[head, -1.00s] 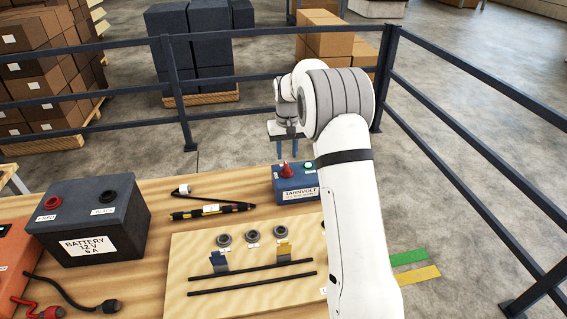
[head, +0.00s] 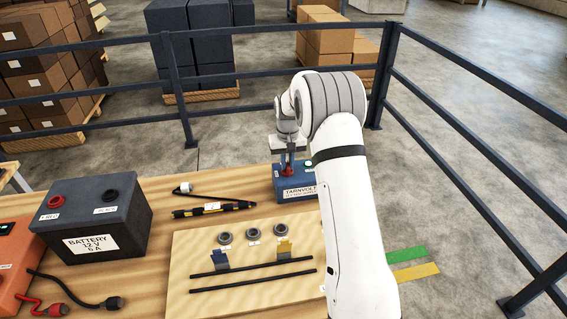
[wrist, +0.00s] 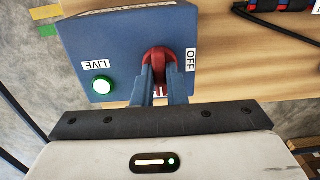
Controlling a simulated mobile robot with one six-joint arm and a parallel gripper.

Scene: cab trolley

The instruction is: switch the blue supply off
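The blue supply (head: 294,186) is a box marked TARNVOLT at the far right of the bench; its body also fills the top left of the wrist view (wrist: 120,40). Its red knob (wrist: 157,55) sits between a LIVE label (wrist: 95,64) and an OFF label (wrist: 191,60). A green lamp (wrist: 102,86) beside LIVE is lit. My gripper (wrist: 160,75) has its two blue fingers close together, one on each side of the knob's grip, and looks shut on it. The fingers hide part of the knob, so its exact pointing is unclear. In the head view my gripper (head: 288,162) is over the box.
A dark battery (head: 98,215) stands left on the bench. A black and yellow tool (head: 213,210) lies between it and the supply. A wooden board (head: 205,295) with rings and black rods lies in front. Dark railing (head: 235,80) runs behind the bench.

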